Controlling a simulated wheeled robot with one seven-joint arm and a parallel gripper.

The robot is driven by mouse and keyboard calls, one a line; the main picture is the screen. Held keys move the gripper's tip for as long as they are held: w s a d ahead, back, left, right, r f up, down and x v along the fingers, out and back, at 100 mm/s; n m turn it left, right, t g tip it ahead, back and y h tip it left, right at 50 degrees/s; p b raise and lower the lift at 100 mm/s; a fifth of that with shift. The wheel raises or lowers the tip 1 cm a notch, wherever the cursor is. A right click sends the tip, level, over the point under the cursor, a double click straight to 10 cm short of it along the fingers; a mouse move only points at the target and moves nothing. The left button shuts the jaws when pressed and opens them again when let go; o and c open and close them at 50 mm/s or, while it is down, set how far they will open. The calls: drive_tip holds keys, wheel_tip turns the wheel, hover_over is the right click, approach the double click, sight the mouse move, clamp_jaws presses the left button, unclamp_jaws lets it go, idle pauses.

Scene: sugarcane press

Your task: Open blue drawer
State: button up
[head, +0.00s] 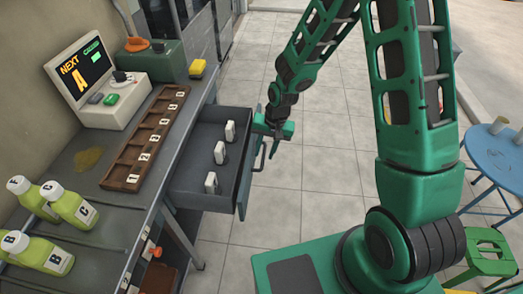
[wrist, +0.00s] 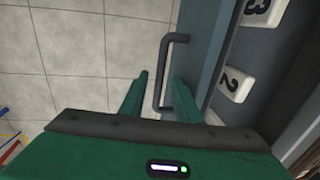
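The blue-grey drawer (head: 190,165) stands pulled out from under the counter, with several white numbered blocks (head: 219,153) inside. Its dark bar handle (head: 262,157) is on the outer face of the drawer front (head: 245,186). My green gripper (head: 267,145) is at the handle, outside the drawer front. In the wrist view the two fingers of my gripper (wrist: 160,76) are apart, and the handle (wrist: 159,88) shows between them. Whether either finger touches the bar I cannot tell. The drawer front (wrist: 203,50) and two numbered blocks (wrist: 237,84) show at right.
A blue round table (head: 490,150) and a green stool (head: 483,246) stand at right. The tiled floor (head: 300,200) beside the drawer is clear.

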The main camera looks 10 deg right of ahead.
wheel_tip(320, 180, up, 11)
drive_tip(key=d, duration=0.2)
drive_tip(key=shift+s+f, duration=0.2)
drive_tip(key=shift+s, duration=0.1)
idle(0.4)
drive_tip(key=s+d+r+h, duration=0.1)
drive_tip(key=s+d+r, duration=0.5)
drive_tip(key=d, duration=0.3)
drive_tip(key=s+d+r+h, duration=0.1)
drive_tip(key=s+d+r, duration=0.45)
drive_tip(key=d, duration=0.25)
drive_tip(key=s+d+r+m, duration=0.1)
drive_tip(key=s+d+r, duration=0.1)
drive_tip(key=s, duration=0.6)
drive_tip(key=s+d+r+m, duration=0.1)
drive_tip(key=s+d+r, duration=0.1)
drive_tip(key=s, duration=0.7)
drive_tip(key=shift+d+r+g, duration=0.15)
drive_tip(key=shift+d+g, duration=0.25)
drive_tip(key=shift+d, duration=0.35)
drive_tip(key=shift+s, duration=0.1)
